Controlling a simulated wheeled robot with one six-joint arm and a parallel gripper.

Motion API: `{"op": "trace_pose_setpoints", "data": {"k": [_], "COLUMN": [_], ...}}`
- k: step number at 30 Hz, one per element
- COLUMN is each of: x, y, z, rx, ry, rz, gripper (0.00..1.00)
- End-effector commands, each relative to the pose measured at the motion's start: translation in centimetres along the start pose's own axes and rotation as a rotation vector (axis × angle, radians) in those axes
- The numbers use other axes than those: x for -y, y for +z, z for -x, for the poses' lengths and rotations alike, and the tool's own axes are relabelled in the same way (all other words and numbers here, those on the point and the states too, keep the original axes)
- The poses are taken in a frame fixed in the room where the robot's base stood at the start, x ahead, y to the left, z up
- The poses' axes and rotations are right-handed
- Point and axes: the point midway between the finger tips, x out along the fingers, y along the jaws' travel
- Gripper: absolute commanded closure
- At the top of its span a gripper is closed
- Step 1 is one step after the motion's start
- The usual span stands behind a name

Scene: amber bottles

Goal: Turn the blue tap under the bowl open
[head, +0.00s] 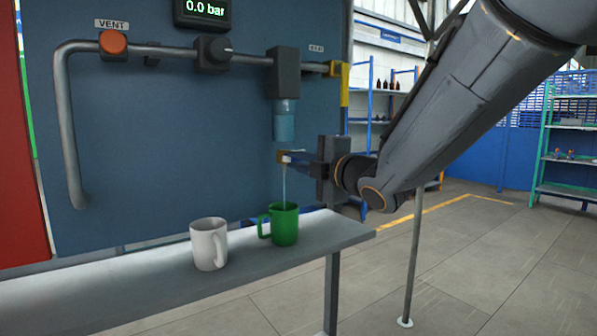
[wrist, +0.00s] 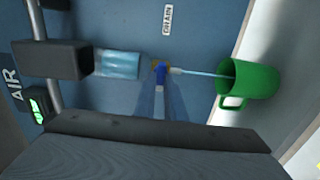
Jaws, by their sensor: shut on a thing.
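The bowl (head: 285,122) is a clear cup with pale blue liquid, under a dark block on the panel; it also shows in the wrist view (wrist: 118,64). A thin stream (head: 284,186) runs from the tap into the green mug (head: 284,224), which also shows in the wrist view (wrist: 255,82).
A white mug (head: 209,244) stands left of the green mug on the grey bench (head: 130,282). Above are an orange VENT knob (head: 113,43), a dark knob (head: 213,53), a yellow lever (head: 343,85) and a display (head: 203,9) reading 0.0 bar.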

Motion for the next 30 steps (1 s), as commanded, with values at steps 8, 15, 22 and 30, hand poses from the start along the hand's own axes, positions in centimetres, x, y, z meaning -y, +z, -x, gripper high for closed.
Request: {"op": "trace_pose_setpoints", "data": {"k": [8,15,22,30], "x": [0.05,0.02,0.02,0.02], "y": [0.00,-0.01,0.00,0.01], "z": [0.00,0.00,0.00,0.03], "rx": [0.000,0.000,0.000,0.000], "ry": [0.000,-0.001,-0.001,0.000], "rz": [0.042,0.044,0.044,0.043], "gripper": [1.00,1.00,0.71,0.71]}}
